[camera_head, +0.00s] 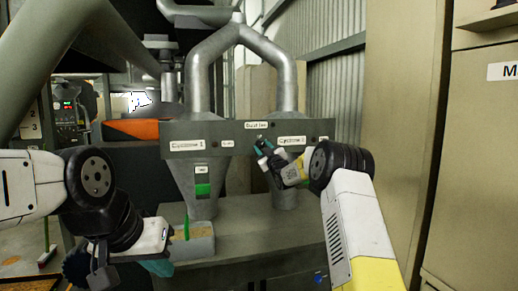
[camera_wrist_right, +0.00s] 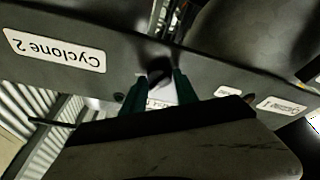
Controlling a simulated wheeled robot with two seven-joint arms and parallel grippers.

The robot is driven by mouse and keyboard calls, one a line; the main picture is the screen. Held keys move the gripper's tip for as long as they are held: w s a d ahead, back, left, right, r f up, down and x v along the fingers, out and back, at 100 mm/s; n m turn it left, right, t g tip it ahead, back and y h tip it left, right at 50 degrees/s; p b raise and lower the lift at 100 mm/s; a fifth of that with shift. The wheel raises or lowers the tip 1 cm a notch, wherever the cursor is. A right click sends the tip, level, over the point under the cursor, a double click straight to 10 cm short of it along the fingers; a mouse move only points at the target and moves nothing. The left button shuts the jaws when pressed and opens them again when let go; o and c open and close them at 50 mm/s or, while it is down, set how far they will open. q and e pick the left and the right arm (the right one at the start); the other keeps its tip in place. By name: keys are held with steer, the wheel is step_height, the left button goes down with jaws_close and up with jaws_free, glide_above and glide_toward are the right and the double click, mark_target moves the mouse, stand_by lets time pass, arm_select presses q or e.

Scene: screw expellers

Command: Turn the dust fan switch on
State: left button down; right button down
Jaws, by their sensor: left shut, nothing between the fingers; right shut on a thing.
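The grey panel (camera_head: 178,132) across the two cyclones carries a small "Dust Fan" label (camera_head: 256,125) at its top middle. Just below that label, my right gripper (camera_head: 263,146) has its green fingertips at the panel face. In the right wrist view, the fingers (camera_wrist_right: 160,88) are shut on a small dark switch knob (camera_wrist_right: 158,75) in front of a white plate. The switch is mostly hidden by the gripper in the head view, and I cannot tell its setting. My left gripper (camera_head: 158,267) is low at the left, shut and empty, away from the panel.
The "Cyclone 1" label (camera_head: 188,145) and "Cyclone 2" label (camera_head: 292,141) flank the switch. A tray (camera_head: 200,244) stands on the grey bench (camera_head: 250,240) below. A tall beige cabinet (camera_head: 400,100) closes off the right side. Grey ducts rise above the panel.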

steer(key=m+h, duration=0.1)
steer(key=m, duration=0.3)
steer(key=m+h, duration=0.2)
steer(key=m, duration=0.2)
steer(key=shift+a+f+m+t, duration=0.1)
steer(key=shift+a+m+t, duration=0.1)
steer(key=shift+m+t, duration=0.1)
steer(key=shift+h, duration=0.3)
steer(key=c, duration=1)
jaws_free()
steer(key=shift+o, duration=0.2)
steer(key=shift+m, duration=0.3)
steer(key=shift+s, duration=0.1)
steer(key=v, duration=0.7)
steer(key=shift+s, duration=0.35)
